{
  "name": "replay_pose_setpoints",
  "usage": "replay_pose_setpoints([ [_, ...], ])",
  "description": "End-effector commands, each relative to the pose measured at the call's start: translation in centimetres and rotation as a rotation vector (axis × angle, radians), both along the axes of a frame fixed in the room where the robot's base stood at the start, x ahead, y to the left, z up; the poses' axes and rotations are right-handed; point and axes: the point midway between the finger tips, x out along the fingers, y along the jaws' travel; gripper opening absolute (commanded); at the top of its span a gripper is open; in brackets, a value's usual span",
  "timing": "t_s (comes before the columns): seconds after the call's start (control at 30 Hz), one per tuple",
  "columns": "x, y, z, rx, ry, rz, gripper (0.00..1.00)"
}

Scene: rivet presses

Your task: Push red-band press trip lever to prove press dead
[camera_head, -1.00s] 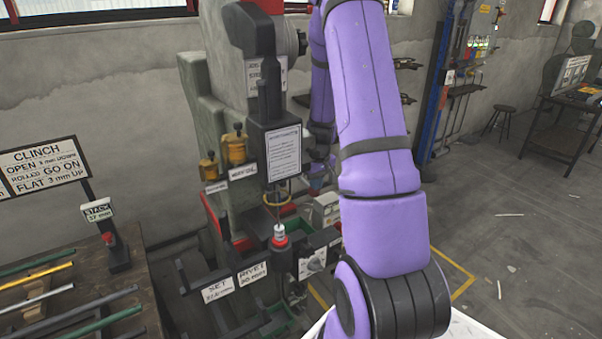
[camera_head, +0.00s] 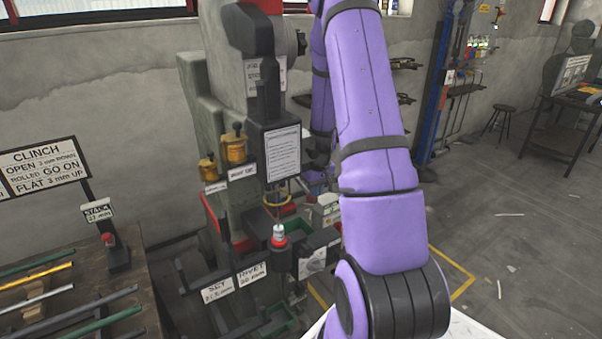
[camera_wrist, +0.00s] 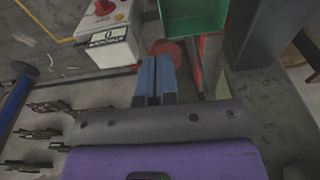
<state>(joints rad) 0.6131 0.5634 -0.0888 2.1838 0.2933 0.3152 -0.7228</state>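The press (camera_head: 225,110) is a tall grey-green machine with red parts, left of my arm in the head view. In the wrist view, the two blue fingers of my gripper (camera_wrist: 155,80) lie side by side with only a thin dark line between them and nothing seen held. A rounded dull-red thing (camera_wrist: 166,47) shows just beyond the fingertips; it may be the trip lever's knob, and I cannot tell whether the fingers touch it. My arm mostly hides my gripper in the head view, and I cannot make out the lever there.
A white box with a red button (camera_wrist: 112,42) stands left of the fingers in the wrist view. A green tray (camera_wrist: 192,22) lies beyond them, beside a dark post (camera_wrist: 252,35). A workbench with rods (camera_head: 75,300) stands left; open floor (camera_head: 500,235) lies right.

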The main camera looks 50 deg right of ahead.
Motion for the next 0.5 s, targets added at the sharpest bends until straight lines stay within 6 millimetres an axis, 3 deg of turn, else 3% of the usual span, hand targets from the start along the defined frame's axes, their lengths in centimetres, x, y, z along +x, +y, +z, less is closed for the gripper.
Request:
replay_pose_setpoints([
  [0.5, 0.1, 0.7, -1.8, 0.011, 0.009, 0.010, 0.00],
])
